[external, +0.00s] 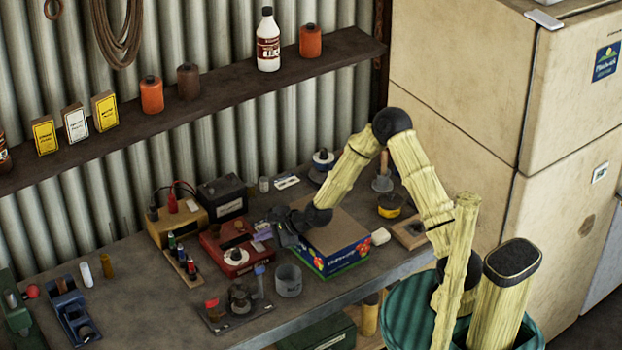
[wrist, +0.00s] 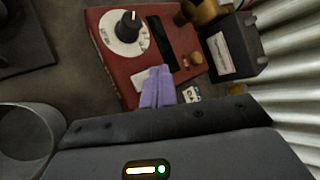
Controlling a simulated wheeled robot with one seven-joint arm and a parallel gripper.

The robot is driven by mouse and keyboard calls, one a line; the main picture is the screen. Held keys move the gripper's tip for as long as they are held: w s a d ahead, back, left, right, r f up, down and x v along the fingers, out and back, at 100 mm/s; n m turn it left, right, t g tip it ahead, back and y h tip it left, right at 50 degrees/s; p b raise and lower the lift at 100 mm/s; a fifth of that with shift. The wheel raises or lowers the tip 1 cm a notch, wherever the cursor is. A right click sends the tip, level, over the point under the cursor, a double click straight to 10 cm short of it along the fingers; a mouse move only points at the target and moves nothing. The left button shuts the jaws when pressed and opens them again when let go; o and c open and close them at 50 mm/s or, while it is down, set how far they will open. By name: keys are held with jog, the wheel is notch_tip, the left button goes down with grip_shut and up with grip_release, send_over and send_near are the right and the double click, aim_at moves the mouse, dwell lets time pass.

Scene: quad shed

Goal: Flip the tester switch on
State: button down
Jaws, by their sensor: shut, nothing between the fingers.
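The tester appears to be the red box (external: 228,268) on the bench, with a white dial and black knob on top. In the wrist view the red box (wrist: 112,62) also shows a dark slot and a small brown knob (wrist: 196,58). In the wrist view the fingertips (wrist: 157,70) appear over the red box beside the slot; contact is unclear. The fingers may hide part of the top.
A black battery (external: 222,198) and tan box (external: 178,224) stand behind the tester. A colourful carton (external: 338,245) lies under my wrist. A grey cup (external: 288,281) and a clamp-like stand (external: 240,298) are in front.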

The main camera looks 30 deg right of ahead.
aim_at(265, 248)
jog(key=shift+f, duration=0.1)
jog(key=shift+f+b, duration=0.3)
jog(key=shift+b, duration=0.05)
jog(key=shift+f, duration=0.2)
dwell(0.6)
jog(key=shift+r, duration=0.55)
jog(key=shift+s+r+p, duration=0.2)
jog(key=shift+r+p, duration=0.75)
jog(key=shift+r, duration=0.35)
jog(key=shift+s+r+p, duration=0.2)
jog(key=shift+r+p, duration=0.75)
jog(key=shift+r, duration=0.3)
